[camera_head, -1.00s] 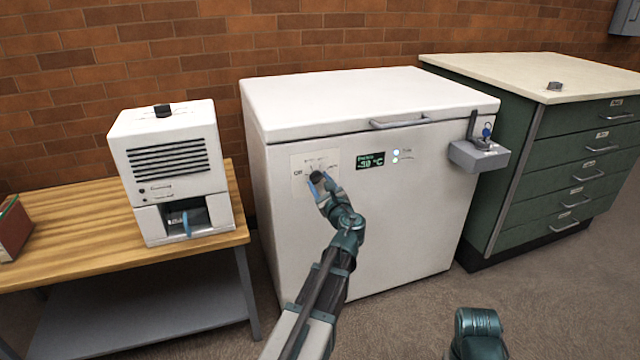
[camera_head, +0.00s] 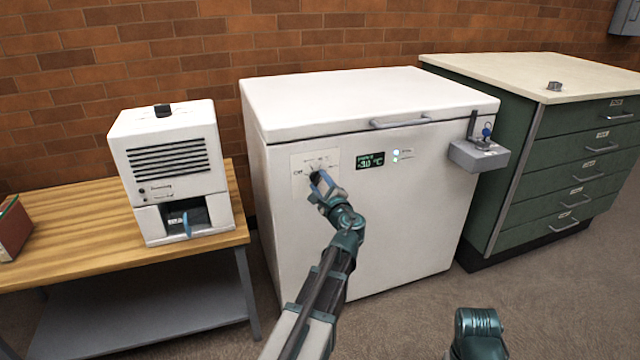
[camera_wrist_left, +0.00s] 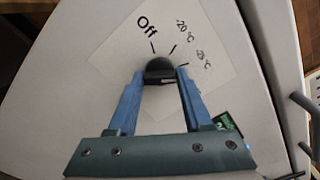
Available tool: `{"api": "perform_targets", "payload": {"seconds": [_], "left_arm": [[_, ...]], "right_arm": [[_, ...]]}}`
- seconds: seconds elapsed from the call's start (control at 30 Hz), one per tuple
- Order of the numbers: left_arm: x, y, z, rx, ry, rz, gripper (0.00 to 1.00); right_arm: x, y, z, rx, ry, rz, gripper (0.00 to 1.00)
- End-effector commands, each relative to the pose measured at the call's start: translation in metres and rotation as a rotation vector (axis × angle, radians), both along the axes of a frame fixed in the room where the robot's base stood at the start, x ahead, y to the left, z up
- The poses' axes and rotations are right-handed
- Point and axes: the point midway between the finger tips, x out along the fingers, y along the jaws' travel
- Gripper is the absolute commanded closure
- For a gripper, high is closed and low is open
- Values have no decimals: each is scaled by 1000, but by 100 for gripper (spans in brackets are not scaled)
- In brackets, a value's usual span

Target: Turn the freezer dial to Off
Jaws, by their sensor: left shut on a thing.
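The freezer (camera_head: 380,230) is a white chest with a closed lid. Its black dial (camera_wrist_left: 160,66) sits on a pale label plate (camera_wrist_left: 215,45) marked "Off" and with temperatures. My left gripper (camera_head: 320,186) is at the dial. In the left wrist view the blue fingers of my left gripper (camera_wrist_left: 161,78) are shut on the dial, one on each side. Ticks near "Off" and the temperatures show beyond the dial. I cannot tell where its pointer stands. The green display (camera_head: 370,161) seems to read -30 °C. My right gripper is out of view.
A grey lock box (camera_head: 478,156) with a blue key sticks out at the freezer's right front. A white vented device (camera_head: 172,170) stands on the wooden bench (camera_head: 80,235) at left. A green drawer cabinet (camera_head: 560,165) stands at right. The floor in front is open.

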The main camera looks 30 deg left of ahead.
Motion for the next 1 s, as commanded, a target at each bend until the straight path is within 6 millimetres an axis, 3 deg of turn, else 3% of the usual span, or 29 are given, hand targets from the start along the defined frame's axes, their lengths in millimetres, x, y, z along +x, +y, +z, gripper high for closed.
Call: {"api": "perform_targets", "payload": {"seconds": [1.0], "left_arm": [[0, 0, -1, -627, -732, -1, 100]], "right_arm": [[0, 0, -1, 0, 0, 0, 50]]}}
